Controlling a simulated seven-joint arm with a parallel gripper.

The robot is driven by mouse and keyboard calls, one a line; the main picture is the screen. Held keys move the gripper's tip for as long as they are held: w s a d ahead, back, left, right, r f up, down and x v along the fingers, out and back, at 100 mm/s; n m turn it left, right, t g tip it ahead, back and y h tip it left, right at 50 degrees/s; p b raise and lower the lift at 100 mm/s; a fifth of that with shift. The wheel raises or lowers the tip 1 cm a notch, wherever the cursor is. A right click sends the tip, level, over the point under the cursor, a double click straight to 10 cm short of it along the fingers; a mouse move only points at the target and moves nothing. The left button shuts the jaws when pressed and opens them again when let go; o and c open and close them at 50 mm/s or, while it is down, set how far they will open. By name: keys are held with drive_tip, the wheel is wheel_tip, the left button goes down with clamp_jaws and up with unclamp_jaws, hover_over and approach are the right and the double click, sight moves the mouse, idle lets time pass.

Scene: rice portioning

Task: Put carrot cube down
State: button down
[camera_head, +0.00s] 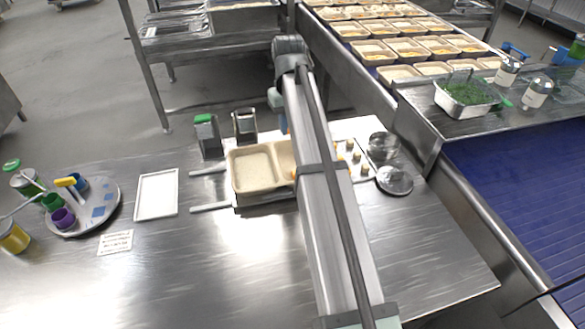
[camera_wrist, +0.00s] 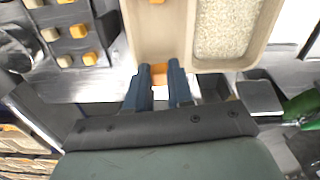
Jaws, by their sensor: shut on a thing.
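My gripper (camera_wrist: 159,80) has its two blue fingers shut on an orange carrot cube (camera_wrist: 158,71). The cube overlaps the near rim of a beige tray (camera_wrist: 188,45) in the wrist view; its height above the tray is hard to tell. The compartment in front of the cube is mostly bare, with another orange cube (camera_wrist: 157,2) at the top edge of the picture. The compartment to its right holds rice (camera_wrist: 228,28). In the head view the tray (camera_head: 236,186) stands on the table, and my arm hides its right part and the gripper.
Several orange and beige cubes (camera_wrist: 80,31) sit in rows on a flat surface left of the tray. Metal bowls (camera_head: 383,146) stand at the right. A white frame (camera_head: 157,194) and a round tray (camera_head: 108,185) with cups lie left.

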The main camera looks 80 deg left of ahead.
sight(290, 161)
drive_tip(key=shift+m, duration=0.5)
drive_tip(key=shift+d+f, duration=0.1)
drive_tip(key=shift+f, duration=4.9)
drive_tip(key=shift+f, duration=0.1)
drive_tip(key=c, duration=1.3)
unclamp_jaws()
wheel_tip(290, 161, up, 12)
drive_tip(key=shift+r, duration=0.15)
drive_tip(key=shift+w, duration=0.1)
